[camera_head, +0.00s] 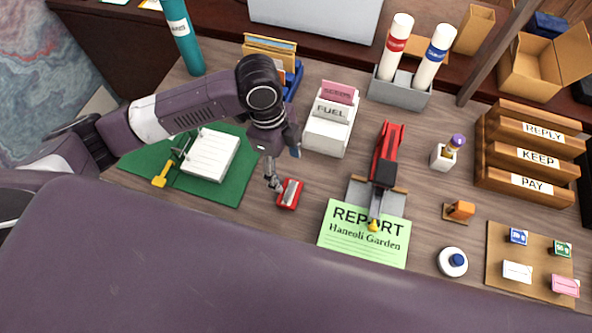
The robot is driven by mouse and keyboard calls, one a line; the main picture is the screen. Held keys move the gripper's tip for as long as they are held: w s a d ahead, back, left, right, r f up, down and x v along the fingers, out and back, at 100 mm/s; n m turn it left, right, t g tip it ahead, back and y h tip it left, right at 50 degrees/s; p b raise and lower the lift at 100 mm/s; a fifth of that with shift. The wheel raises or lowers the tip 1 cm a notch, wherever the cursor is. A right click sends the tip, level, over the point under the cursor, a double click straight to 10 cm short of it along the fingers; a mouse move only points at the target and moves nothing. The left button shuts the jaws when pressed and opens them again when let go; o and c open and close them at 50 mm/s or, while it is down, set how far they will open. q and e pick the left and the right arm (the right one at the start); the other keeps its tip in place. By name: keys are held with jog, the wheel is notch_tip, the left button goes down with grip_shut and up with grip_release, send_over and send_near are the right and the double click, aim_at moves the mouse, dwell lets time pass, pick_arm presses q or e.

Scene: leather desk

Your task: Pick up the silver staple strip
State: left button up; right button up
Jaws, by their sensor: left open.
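A small red box (283,204) with a pale silver patch (291,192) on top sits on the desk at the centre. The patch may be the silver staple strip, but it is too small to tell. My left gripper (274,185) is open and points down just left of the red box. Its fingers are small in view, and I cannot tell whether they touch the box. A red stapler (387,150) stands to the right on a grey base (393,201). My right gripper is not in view.
A green mat (229,190) with a white paper stack (211,155) lies left. A green report sheet (340,245) lies right of the red box. A FUEL card holder (325,138) stands behind. Bare wood (265,225) shows in front of the box.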

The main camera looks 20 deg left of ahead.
aim_at(289, 190)
pick_arm(q)
jog(key=shift+s+f, duration=0.25)
jog(key=shift+s, duration=0.05)
jog(key=shift+s+d+f+p, duration=0.2)
jog(key=shift+s+f, duration=0.15)
jog(key=shift+f, duration=0.25)
jog(key=shift+s+d+f+p, duration=0.1)
jog(key=shift+s+f+p, duration=0.1)
jog(key=shift+s+f, duration=0.25)
jog(key=f, duration=0.3)
jog(key=shift+w+d+p, duration=0.15)
jog(key=shift+w+p, duration=0.05)
jog(key=shift+p, duration=0.1)
jog(key=shift+f, duration=0.75)
jog(key=c, duration=1)
jog(key=shift+r, duration=0.1)
jog(key=shift+c, duration=0.2)
jog(key=shift+w+r, duration=0.1)
jog(key=shift+r, duration=0.4)
notch_tip(289, 190, up, 19)
jog(key=b, duration=0.1)
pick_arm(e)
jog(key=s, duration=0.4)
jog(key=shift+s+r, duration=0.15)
